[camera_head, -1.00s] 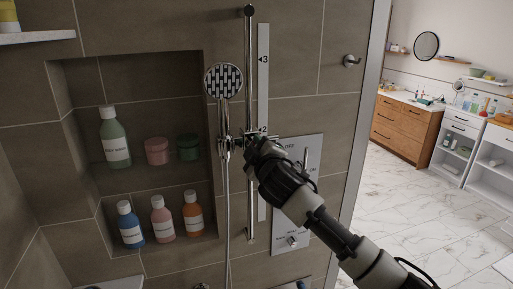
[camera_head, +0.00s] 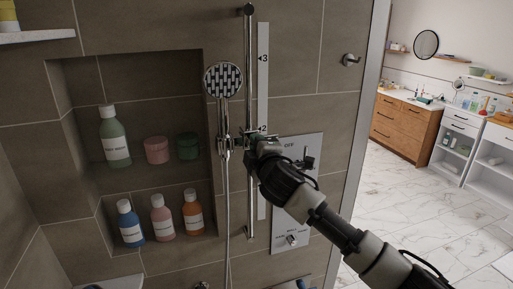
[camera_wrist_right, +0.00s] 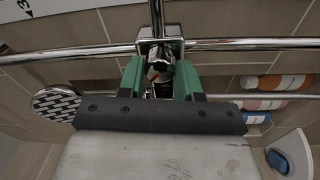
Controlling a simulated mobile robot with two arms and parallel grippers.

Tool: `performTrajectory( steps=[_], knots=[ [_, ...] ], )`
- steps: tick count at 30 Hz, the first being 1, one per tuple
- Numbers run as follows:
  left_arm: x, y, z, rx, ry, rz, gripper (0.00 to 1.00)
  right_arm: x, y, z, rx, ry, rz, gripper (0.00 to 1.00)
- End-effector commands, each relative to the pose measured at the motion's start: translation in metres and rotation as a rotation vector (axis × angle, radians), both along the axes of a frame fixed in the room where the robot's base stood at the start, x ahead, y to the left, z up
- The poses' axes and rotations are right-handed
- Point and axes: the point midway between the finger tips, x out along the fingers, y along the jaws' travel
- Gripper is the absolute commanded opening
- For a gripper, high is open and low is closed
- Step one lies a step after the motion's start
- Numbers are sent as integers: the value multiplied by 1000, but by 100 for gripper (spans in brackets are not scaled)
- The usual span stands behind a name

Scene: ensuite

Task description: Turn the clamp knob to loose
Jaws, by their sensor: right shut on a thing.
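The chrome clamp (camera_head: 237,143) sits on the vertical shower rail (camera_head: 250,60), close to the 2 mark on the scale strip. The hand shower (camera_head: 223,79) hangs at its left side. My right gripper (camera_head: 250,143) reaches the clamp from the right. In the right wrist view, the green fingers of my right gripper (camera_wrist_right: 160,78) stand on both sides of the chrome clamp knob (camera_wrist_right: 159,70) and are shut on it. A small red mark shows on the knob, which is partly hidden between the fingers. My left gripper is out of view.
A wall niche (camera_head: 75,95) with several bottles and two jars lies left of the rail. A control panel (camera_head: 312,148) with a lever is close behind my right arm. The hose (camera_head: 228,215) hangs beside the rail. Open floor (camera_head: 400,190) lies to the right.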

Motion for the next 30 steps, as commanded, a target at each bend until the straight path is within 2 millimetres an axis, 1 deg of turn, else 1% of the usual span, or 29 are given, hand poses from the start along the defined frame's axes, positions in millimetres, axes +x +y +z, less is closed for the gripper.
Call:
performTrajectory(
  steps=[5, 6, 10, 11, 18, 22, 26, 30],
  knots=[
    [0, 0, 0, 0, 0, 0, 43, 0, 0, 0, -3, -1, 0, 10],
    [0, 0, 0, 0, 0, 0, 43, 0, 0, 0, -3, -1, 0, 37],
    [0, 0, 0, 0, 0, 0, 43, 0, 0, 0, -2, -1, 0, 57],
    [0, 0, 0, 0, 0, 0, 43, 0, 0, 0, -2, -1, 0, 60],
    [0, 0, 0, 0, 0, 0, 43, 0, 0, 0, 0, 0, 0, 60],
    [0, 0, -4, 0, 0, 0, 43, -5, -2, -2, 0, -1, -1, 60],
    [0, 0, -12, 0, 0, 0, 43, -19, -7, -5, 0, -2, 0, 60],
    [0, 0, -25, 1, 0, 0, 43, -42, -14, -6, 0, -3, 1, 60]
  ],
)
